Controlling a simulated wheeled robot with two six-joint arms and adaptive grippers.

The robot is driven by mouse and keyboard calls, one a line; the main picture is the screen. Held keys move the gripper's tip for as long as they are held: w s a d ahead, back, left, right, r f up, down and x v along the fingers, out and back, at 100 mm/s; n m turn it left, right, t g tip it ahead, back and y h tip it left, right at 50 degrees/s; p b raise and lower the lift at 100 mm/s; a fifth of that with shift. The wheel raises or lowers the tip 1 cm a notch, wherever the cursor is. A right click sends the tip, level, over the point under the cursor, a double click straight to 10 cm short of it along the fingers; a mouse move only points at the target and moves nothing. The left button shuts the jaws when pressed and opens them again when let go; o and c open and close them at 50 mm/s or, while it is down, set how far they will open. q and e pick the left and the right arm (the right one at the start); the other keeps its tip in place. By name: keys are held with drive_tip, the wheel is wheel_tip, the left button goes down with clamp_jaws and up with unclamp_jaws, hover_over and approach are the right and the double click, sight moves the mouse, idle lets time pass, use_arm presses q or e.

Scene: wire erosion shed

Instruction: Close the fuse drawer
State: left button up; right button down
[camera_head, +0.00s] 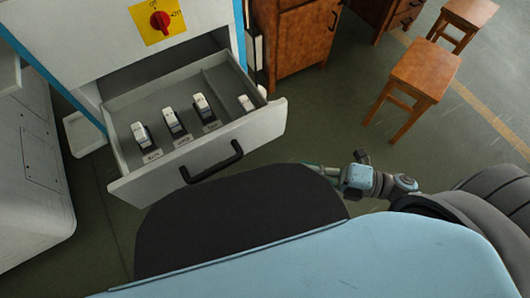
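The fuse drawer (240,132) is pulled out of the white cabinet (100,40) at the left of the head view. Its black bar handle (212,164) is on the front panel. Several black-and-white fuses (172,122) stand inside in a row, one apart at the right. My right arm comes in from the right, and its gripper (318,168) is right of the drawer front, apart from the handle. Its fingers are small and partly hidden behind my dark body part, so their opening is unclear. My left gripper is not in view.
A red rotary switch on a yellow plate (158,20) is above the drawer. A wooden cabinet (298,45) stands behind, and wooden stools (425,70) stand at the right. The floor (330,120) between drawer and stools is clear. A white machine (30,170) stands at the left.

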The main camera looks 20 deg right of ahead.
approach(245, 143)
drive_tip(key=s+a, duration=0.2)
drive_tip(key=a, duration=0.1)
drive_tip(key=shift+w+a+r, duration=0.1)
drive_tip(key=shift+w+a, duration=0.1)
drive_tip(key=shift+w, duration=0.5)
drive_tip(key=shift+w+a+f, duration=0.1)
drive_tip(key=shift+w+a, duration=0.1)
drive_tip(key=shift+w, duration=0.5)
drive_tip(key=shift+w+a+r, duration=0.1)
drive_tip(key=shift+w+a, duration=0.15)
drive_tip(key=shift+w, duration=0.45)
drive_tip(key=shift+w, duration=0.1)
